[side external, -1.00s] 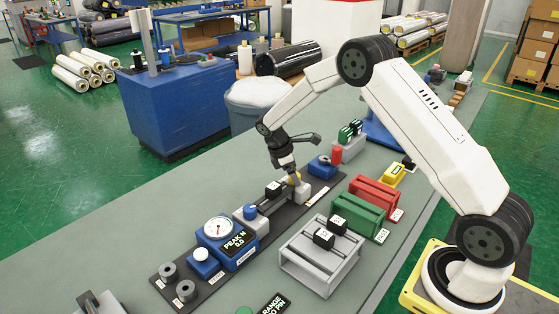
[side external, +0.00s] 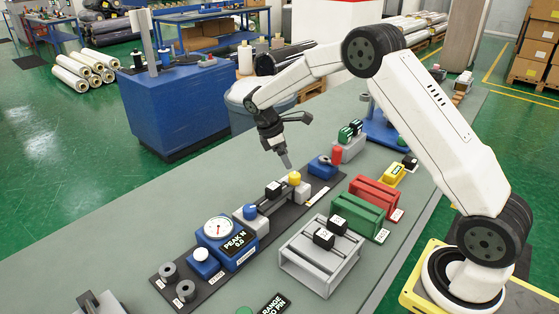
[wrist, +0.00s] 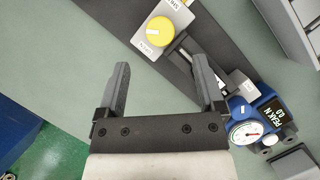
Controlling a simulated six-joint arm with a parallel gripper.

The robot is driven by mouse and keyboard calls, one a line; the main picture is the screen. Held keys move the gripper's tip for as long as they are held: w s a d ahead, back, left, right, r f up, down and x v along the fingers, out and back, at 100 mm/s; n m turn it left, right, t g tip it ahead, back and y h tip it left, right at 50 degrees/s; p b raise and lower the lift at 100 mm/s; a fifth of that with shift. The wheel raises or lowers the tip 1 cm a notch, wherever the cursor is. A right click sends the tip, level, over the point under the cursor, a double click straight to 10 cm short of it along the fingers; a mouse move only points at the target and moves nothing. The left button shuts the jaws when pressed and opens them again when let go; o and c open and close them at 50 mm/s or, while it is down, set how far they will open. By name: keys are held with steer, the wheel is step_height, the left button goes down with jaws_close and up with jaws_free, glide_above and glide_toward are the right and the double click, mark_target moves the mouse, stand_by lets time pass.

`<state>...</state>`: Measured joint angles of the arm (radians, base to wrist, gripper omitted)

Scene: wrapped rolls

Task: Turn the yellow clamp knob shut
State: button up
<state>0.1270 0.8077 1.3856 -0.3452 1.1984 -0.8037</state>
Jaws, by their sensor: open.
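The yellow clamp knob (side external: 294,178) sits on a light grey block at the far end of the rail fixture on the dark base plate. In the wrist view the knob (wrist: 160,31) shows from above, with a pale line across its face and small labels beside it. My gripper (side external: 287,165) is above the knob, apart from it, in the side view. In the wrist view my gripper (wrist: 162,72) has its two fingers wide apart, nothing between them, and the knob lies beyond the fingertips.
A blue gauge unit (side external: 222,240) reading PEAK N 0.0 stands at the rail's near end. A black-topped block (side external: 273,189) sits on the rail. A blue block with a red cylinder (side external: 336,155) stands beyond the knob. Red (side external: 373,194) and green (side external: 357,215) holders stand to the right.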

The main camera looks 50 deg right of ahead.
mark_target(295, 175)
steer(key=shift+s+d, duration=0.1)
steer(key=shift+s+d+n+t+y, duration=0.25)
steer(key=shift+s+n+t+y, duration=0.1)
steer(key=shift+n+y, duration=0.2)
steer(key=shift+s+d+n+t+y, duration=0.25)
steer(key=shift+n+t+y, duration=0.15)
steer(key=shift+n, duration=0.25)
steer(key=shift+s+d+r+n+t+y, duration=0.2)
steer(key=shift+d+n+t+y, duration=0.15)
steer(key=shift+n, duration=0.2)
steer(key=shift+s+d+r+n+t+y, duration=0.15)
steer(key=shift+d+n+t+y, duration=0.2)
steer(key=shift+n, duration=0.2)
steer(key=shift+a+f, duration=0.1)
steer(key=shift+f, duration=3.85)
steer(key=shift+c, duration=0.2)
jaws_close()
